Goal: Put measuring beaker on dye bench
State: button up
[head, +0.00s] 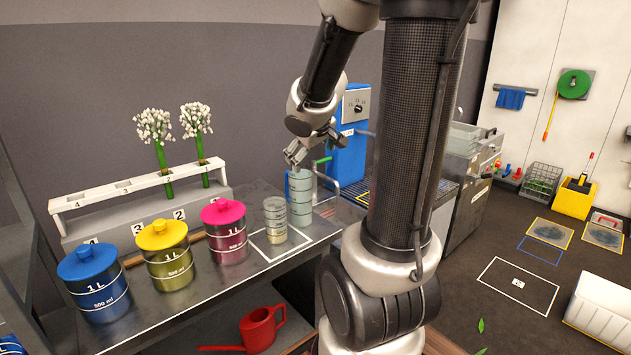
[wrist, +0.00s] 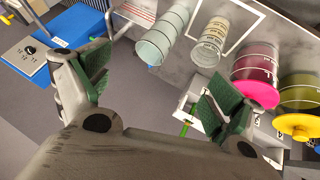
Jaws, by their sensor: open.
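A tall clear, ringed beaker (head: 300,190) stands upright on the dark metal dye bench (head: 205,290), near its far right edge. A shorter clear beaker (head: 275,222) with pale graduation marks and a tan bottom stands left of it, inside a white outlined square. I cannot tell which is the measuring beaker. My gripper (head: 298,154) is just above the tall beaker's rim. In the wrist view my gripper (wrist: 158,90) is open with nothing between its fingers; the tall beaker (wrist: 166,36) and short beaker (wrist: 211,42) show beyond the fingers.
Blue (head: 92,285), yellow (head: 166,258) and pink (head: 226,232) lidded jars line the bench. A white numbered rack (head: 120,190) holds two white-flowered stems behind them. A blue machine (head: 347,150) stands beyond the bench. A red watering can (head: 260,328) is below.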

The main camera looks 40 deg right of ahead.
jog(key=s+a+r+g+y, duration=0.1)
jog(key=s+a+r, duration=0.1)
jog(key=s+a, duration=0.4)
jog(key=s+a+r+g+y, duration=0.1)
jog(key=s+a, duration=0.6)
jog(key=s, duration=0.7)
jog(key=shift+s+a+r+m+g+y, duration=0.2)
jog(key=shift+r+m+g+y, duration=0.15)
jog(key=shift+y, duration=0.45)
